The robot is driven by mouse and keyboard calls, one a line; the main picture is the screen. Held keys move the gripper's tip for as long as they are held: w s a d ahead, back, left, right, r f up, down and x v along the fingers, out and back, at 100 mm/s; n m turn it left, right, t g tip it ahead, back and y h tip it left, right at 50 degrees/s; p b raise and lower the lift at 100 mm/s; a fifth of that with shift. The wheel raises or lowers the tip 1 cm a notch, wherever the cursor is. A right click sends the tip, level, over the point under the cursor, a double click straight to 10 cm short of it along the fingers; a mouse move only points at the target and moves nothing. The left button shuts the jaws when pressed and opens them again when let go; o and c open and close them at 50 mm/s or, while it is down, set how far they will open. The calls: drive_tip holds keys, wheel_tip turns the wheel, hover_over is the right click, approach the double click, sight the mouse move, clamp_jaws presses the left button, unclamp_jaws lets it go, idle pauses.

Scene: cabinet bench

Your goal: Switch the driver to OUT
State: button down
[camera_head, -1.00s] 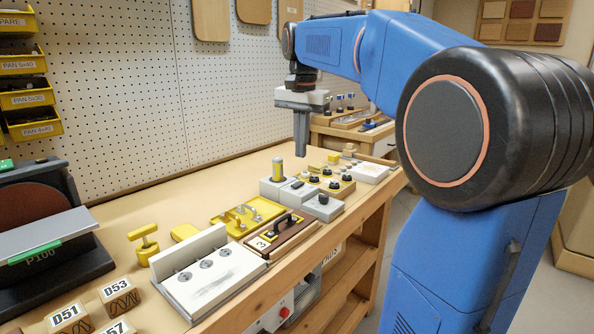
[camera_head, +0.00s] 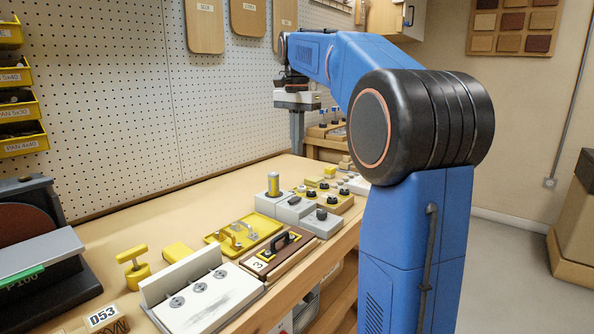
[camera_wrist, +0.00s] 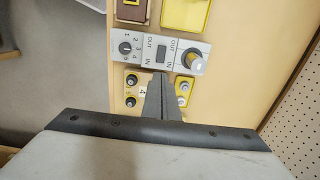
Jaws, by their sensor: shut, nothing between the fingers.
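A grey three-part unit stands on the bench. In the wrist view it has a round knob with a 1-to-5 scale (camera_wrist: 125,47), a dark rectangular switch (camera_wrist: 161,56) and a yellow-topped upright cylinder (camera_wrist: 194,60). OUT and IN labels are printed either side of the switch; its setting is too small to tell. In the head view the yellow cylinder (camera_head: 273,185) stands on the grey unit (camera_head: 293,210). My gripper (camera_head: 297,153) is shut and empty above the bench, fingers pointing down. In the wrist view its fingertips (camera_wrist: 158,78) appear just below the unit, over a knobbed yellow panel.
The yellow panel with dark knobs (camera_head: 325,198) sits beside the unit. A brown board with a black handle (camera_head: 283,243), a yellow tray (camera_head: 262,225) and a white fixture (camera_head: 205,298) stand nearer. A pegboard wall (camera_head: 120,90) runs behind. Bare bench top lies between.

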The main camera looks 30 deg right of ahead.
sight(297, 198)
wheel_tip(297, 198, down, 14)
drive_tip(key=shift+r, duration=0.25)
idle(0.3)
